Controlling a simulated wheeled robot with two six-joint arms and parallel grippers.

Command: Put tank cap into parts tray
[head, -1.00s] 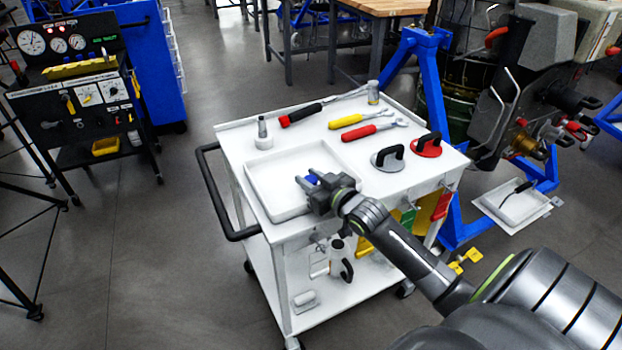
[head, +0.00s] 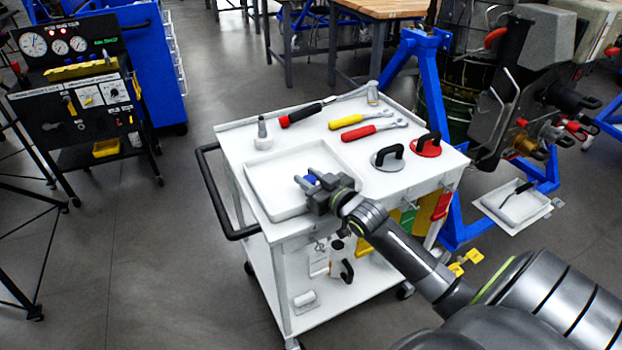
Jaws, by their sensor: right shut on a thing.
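The parts tray (head: 268,171) is a shallow white square tray on top of the white cart (head: 320,143). My right gripper (head: 306,183) is over the tray's right part, reaching in from the lower right. It is shut on a small blue thing, likely the tank cap (head: 311,180), of which only a little shows between the fingers. I cannot tell whether the cap touches the tray floor. My left gripper is not in view.
On the cart top are red-handled tools (head: 367,132), a yellow-handled tool (head: 347,121), a grey suction cup (head: 388,159), a red suction cup (head: 427,146) and a small bottle (head: 262,132). A black handle (head: 215,195) edges the cart's left. A blue stand (head: 434,105) is at right.

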